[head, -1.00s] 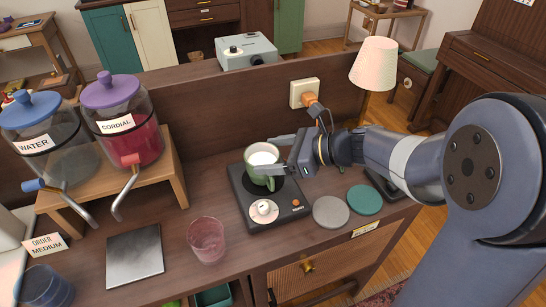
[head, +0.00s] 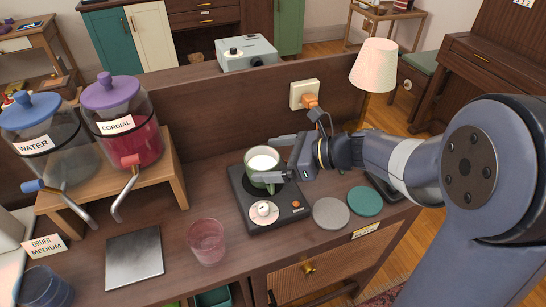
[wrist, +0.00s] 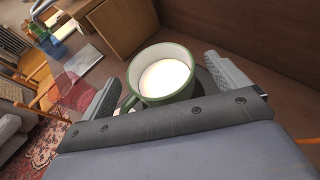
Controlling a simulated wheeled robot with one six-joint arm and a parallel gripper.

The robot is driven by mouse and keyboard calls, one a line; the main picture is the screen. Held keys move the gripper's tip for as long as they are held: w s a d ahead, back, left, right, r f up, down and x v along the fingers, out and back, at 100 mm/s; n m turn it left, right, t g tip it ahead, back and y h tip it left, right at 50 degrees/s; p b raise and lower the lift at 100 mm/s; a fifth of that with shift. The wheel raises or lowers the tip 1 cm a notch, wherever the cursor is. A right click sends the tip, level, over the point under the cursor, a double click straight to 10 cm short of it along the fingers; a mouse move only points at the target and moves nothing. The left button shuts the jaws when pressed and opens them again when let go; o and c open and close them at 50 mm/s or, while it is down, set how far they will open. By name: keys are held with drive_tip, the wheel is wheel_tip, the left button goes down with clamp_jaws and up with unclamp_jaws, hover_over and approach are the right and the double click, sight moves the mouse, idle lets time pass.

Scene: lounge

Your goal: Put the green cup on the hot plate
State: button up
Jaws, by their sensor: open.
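The green cup (head: 264,176) holds something white and stands upright over the black hot plate (head: 240,196). In the head view it looks to be resting on the dark round heating disc. The hot plate has a pale round dial (head: 264,213) at its front. My gripper (head: 275,160) is open, with one finger on each side of the cup. The wrist view shows the cup (wrist: 162,78) between the two spread fingers (wrist: 165,90), its handle at the lower left. I cannot tell whether either finger touches it.
Grey (head: 331,213) and teal (head: 365,201) coasters lie right of the hot plate. A pink glass (head: 207,241) and a grey square plate (head: 135,257) are to the left. Water (head: 55,140) and cordial (head: 125,120) dispensers stand on a wooden shelf. A lamp (head: 374,66) stands behind my arm.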

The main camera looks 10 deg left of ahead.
drive_tip(key=p+v, duration=0.1)
drive_tip(key=v, duration=1.1)
drive_tip(key=shift+r, duration=0.2)
